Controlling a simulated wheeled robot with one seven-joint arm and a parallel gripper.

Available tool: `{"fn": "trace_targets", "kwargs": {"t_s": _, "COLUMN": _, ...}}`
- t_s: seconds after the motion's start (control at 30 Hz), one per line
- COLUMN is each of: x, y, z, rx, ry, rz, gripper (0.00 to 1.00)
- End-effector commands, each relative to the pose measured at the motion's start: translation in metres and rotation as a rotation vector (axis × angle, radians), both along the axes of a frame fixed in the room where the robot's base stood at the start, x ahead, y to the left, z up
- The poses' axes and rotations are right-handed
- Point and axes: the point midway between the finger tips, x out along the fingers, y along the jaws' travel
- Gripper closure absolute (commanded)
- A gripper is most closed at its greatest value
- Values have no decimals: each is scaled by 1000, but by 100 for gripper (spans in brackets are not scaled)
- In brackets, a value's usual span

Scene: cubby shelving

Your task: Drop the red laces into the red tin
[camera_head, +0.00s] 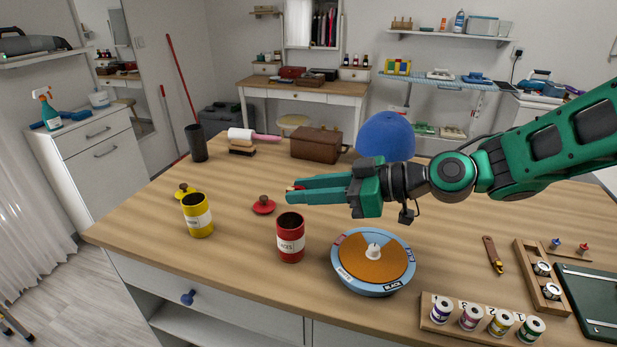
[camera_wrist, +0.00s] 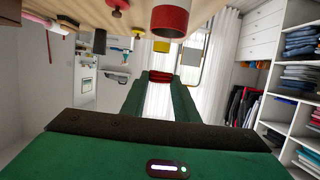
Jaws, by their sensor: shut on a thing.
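My gripper (camera_head: 291,191), green, reaches in from the right above the table, its fingers pointing left. It is shut on the red laces (camera_head: 294,187), a small red bit at the fingertips. They also show between the tips in the wrist view (camera_wrist: 161,74). The red tin (camera_head: 291,243), open on top with a white label, stands upright on the table, lower in the head view than the fingertips and apart from them. In the upside-down wrist view, the red tin (camera_wrist: 170,20) is at the top. Most of the laces are hidden by the fingers.
A yellow tin (camera_head: 198,221) and its lid (camera_head: 184,190) are to the left. A red lid (camera_head: 263,205) lies behind the red tin. A brown box (camera_head: 316,146) stands behind the gripper.

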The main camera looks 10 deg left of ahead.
Motion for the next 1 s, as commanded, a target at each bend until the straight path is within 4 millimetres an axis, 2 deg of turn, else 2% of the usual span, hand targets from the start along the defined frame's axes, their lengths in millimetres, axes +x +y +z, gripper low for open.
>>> {"fn": "trace_targets", "kwargs": {"t_s": 0.2, "x": 0, "y": 0, "z": -12, "rx": -1, "ry": 1, "rz": 0, "gripper": 96}}
{"fn": "trace_targets", "kwargs": {"t_s": 0.5, "x": 0, "y": 0, "z": -13, "rx": -1, "ry": 0, "rz": -1, "gripper": 96}}
{"fn": "trace_targets", "kwargs": {"t_s": 0.53, "x": 0, "y": 0, "z": -13, "rx": -1, "ry": 0, "rz": -1, "gripper": 66}}
{"fn": "trace_targets", "kwargs": {"t_s": 0.6, "x": 0, "y": 0, "z": -13, "rx": -1, "ry": 0, "rz": -1, "gripper": 51}}
{"fn": "trace_targets", "kwargs": {"t_s": 0.87, "x": 0, "y": 0, "z": -13, "rx": -1, "ry": 0, "rz": -1, "gripper": 51}}
{"fn": "trace_targets", "kwargs": {"t_s": 1.0, "x": 0, "y": -7, "z": -11, "rx": -1, "ry": -1, "rz": -4, "gripper": 51}}
